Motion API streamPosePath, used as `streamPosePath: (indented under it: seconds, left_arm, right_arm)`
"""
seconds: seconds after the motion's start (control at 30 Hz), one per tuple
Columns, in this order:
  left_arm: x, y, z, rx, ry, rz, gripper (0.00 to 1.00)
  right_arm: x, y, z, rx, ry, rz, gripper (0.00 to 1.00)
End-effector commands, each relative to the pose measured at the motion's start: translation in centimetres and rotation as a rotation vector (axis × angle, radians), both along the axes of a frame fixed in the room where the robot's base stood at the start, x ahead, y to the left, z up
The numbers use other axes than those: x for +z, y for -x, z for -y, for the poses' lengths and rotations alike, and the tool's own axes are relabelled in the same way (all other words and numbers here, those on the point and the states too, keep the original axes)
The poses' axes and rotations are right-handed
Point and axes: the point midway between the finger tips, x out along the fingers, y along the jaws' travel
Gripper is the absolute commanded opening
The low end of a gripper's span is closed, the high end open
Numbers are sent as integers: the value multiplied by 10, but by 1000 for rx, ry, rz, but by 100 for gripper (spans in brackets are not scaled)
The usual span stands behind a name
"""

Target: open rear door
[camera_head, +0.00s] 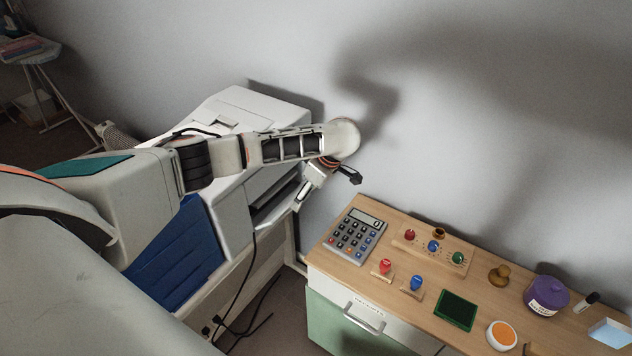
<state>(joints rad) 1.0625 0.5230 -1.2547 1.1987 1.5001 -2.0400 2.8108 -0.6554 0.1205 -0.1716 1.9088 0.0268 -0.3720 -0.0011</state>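A white office machine (236,112), apparently a printer or copier, stands against the wall left of centre. A blue ribbed panel (178,252) is on its near side. A dark recess (276,198) shows on its right side, partly behind my arm. I cannot tell for sure which panel is the rear door. My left arm crosses over the machine. My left gripper (328,189) points down just right of the recess, its fingertips spread apart with nothing seen between them. I cannot tell whether a finger touches the machine. My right gripper is not in view.
A wooden-topped cabinet (408,225) stands close at right, holding a calculator (355,235), coloured knobs, a green pad (455,310) and a purple pot (546,295). Its drawer handle (364,318) faces front. Black cables (240,325) lie on the floor between machine and cabinet.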

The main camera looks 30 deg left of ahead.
Motion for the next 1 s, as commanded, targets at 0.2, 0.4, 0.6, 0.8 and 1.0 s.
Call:
streamPosePath:
  seconds: [0.2, 0.4, 0.6, 0.8, 1.0]
  left_arm:
    - [46, 0, 20, -5, 1, 4, 72]
    - [74, 0, 34, -12, 0, 5, 72]
    - [83, -1, 41, -18, 3, 7, 72]
    - [88, 1, 41, -11, 2, 3, 72]
    - [90, 2, 40, -4, 3, 1, 72]
  right_arm:
    - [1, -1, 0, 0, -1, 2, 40]
    - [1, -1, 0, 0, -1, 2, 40]
    - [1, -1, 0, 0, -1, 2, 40]
    - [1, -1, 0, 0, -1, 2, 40]
    - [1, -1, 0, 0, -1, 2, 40]
